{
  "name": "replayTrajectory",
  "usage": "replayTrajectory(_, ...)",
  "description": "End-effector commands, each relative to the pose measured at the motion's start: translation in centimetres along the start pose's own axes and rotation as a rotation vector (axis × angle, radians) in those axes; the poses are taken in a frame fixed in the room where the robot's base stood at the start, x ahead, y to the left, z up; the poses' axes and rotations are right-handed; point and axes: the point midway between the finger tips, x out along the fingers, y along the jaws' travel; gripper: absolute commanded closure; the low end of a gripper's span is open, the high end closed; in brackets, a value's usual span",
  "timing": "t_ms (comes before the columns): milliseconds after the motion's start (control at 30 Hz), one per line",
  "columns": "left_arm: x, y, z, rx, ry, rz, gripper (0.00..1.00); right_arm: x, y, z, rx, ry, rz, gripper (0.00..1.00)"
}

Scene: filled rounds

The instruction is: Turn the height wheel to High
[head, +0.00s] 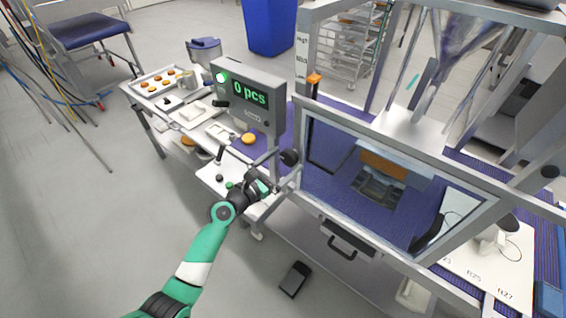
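My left gripper (266,184) is at the front left corner of the machine, at the end of my green and white arm. It is small and dark here, and I cannot tell whether its fingers are apart or closed. A dark round knob (289,157) with a thin rod sits just above and right of it; this may be part of the height wheel, but the wheel is not clear. I cannot tell whether the gripper touches it. A white scale (302,58) on the machine's post reads "High" at its top. An orange pointer (315,79) stands beside the scale's lower part. My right gripper is not in view.
A framed clear guard (395,137) covers the machine's front right of the gripper. A counter display (249,92) reads "0 pcs". A tray of round pieces (140,88) lies at the left. A black handle (341,250) projects below the guard.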

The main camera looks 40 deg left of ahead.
Motion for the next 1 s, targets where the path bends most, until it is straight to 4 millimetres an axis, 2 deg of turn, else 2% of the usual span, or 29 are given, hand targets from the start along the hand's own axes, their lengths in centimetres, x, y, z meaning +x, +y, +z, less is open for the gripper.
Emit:
replayTrajectory(33,-0.01,0.01,0.00,0.000,0.000,0.000,0.07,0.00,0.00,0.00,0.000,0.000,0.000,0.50)
replayTrajectory(67,-0.02,0.01,0.00,0.000,0.000,0.000,0.13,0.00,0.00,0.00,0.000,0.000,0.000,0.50)
replayTrajectory(467,-0.04,0.01,0.00,0.000,0.000,0.000,0.85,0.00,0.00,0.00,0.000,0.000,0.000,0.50)
replayTrajectory(767,-0.04,0.02,0.04,0.032,0.002,0.000,0.85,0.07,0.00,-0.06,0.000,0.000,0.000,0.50)
replayTrajectory(1000,-0.04,0.03,0.10,0.152,0.010,-0.001,0.85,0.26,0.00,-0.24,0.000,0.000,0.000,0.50)
